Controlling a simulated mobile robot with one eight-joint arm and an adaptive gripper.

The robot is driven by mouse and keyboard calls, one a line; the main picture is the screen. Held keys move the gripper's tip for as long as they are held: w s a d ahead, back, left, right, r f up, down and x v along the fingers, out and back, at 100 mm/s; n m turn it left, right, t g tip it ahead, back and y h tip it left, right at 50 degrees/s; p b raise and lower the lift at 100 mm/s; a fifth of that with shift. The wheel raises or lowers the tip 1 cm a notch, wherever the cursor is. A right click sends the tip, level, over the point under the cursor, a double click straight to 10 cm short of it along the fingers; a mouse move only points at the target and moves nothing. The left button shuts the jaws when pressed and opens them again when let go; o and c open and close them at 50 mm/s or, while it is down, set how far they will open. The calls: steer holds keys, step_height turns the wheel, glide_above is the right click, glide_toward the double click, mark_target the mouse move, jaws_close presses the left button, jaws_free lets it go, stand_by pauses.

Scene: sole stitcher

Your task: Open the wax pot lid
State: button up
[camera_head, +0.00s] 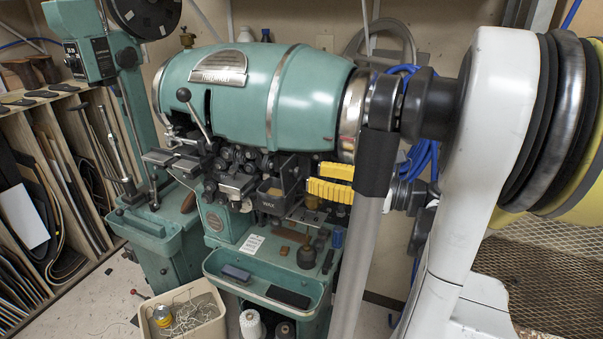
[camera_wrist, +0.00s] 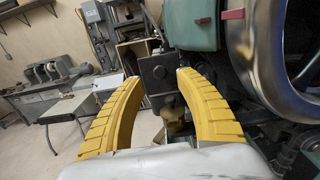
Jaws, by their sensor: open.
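The wax pot (camera_head: 270,204) is a small dark box marked WAX on the front of the green machine in the head view. A dark upright plate stands at its right side; I cannot tell for sure whether this is its lid. My gripper (camera_head: 311,177) is open, its yellow fingers just right of the pot and pointing left toward it. In the wrist view the open fingers (camera_wrist: 157,77) stand either side of a dark box-like part (camera_wrist: 158,72), which may be the pot or its lid. Nothing is seen held, and contact cannot be told.
The green machine (camera_head: 250,85) rises behind and above my gripper. A green tray (camera_head: 262,284) with tools lies below. A bin (camera_head: 187,312) of thread stands on the floor. In the wrist view, a large metal ring (camera_wrist: 262,70) is close on the right; a workbench (camera_wrist: 45,95) is far left.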

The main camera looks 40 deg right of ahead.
steer(key=v, duration=0.6)
steer(key=shift+s, duration=0.3)
steer(key=shift+d, duration=0.1)
